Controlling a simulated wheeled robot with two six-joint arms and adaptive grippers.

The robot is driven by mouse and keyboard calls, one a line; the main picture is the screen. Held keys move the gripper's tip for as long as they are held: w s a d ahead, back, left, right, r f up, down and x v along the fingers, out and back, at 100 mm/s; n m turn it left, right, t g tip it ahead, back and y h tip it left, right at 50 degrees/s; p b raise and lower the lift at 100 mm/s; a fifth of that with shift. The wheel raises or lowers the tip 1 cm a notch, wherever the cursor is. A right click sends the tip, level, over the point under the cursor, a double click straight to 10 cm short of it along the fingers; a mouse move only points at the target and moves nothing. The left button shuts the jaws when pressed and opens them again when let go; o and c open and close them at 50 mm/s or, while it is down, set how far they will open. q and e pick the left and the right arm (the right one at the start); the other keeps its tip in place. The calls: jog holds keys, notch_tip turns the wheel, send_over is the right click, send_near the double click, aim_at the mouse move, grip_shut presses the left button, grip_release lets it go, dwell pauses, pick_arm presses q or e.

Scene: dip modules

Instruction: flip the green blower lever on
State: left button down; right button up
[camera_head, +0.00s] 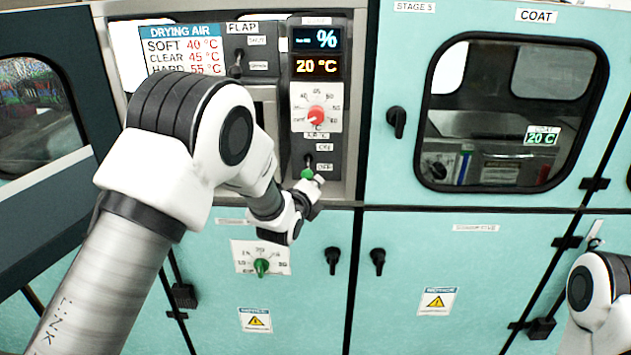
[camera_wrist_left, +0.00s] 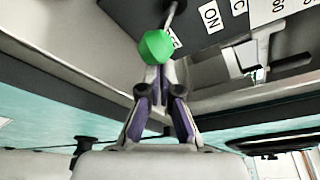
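The green blower lever (camera_head: 307,173) is on the dark control panel, between the ON and OFF labels, and its green knob hangs down on the OFF side. In the left wrist view the green knob (camera_wrist_left: 156,47) sits right at my fingertips, with its shaft running up to the panel. My left gripper (camera_head: 313,184) is just below the knob. In the wrist view its fingers (camera_wrist_left: 160,76) come together with no visible gap, and the knob covers part of the tips. Contact is likely but not certain. My right gripper is not in view; only part of that arm shows.
Above the lever are a red-knobbed dial (camera_head: 316,115) and the display showing 20 °C (camera_head: 317,66). A flap lever (camera_head: 236,65) is at the upper left. A green-knobbed dial (camera_head: 261,267) is below. Black door handles (camera_head: 397,121) stick out to the right.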

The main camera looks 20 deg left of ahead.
pick_arm(q)
notch_tip(320, 180, up, 2)
jog(key=shift+s+r+g+p, duration=0.1)
jog(key=shift+r+g+p, duration=0.15)
jog(key=shift+g+p, duration=0.7)
notch_tip(320, 180, up, 2)
jog(key=shift+s+r+n+g+p, duration=0.1)
jog(key=shift+r+n+g+p, duration=0.3)
jog(key=shift+p, duration=0.7)
jog(key=shift+r+g, duration=0.2)
jog(key=shift+g, duration=0.15)
jog(key=shift+f, duration=0.3)
jog(key=shift+r, duration=0.15)
jog(key=shift+r+p, duration=0.3)
jog(key=shift+r, duration=0.35)
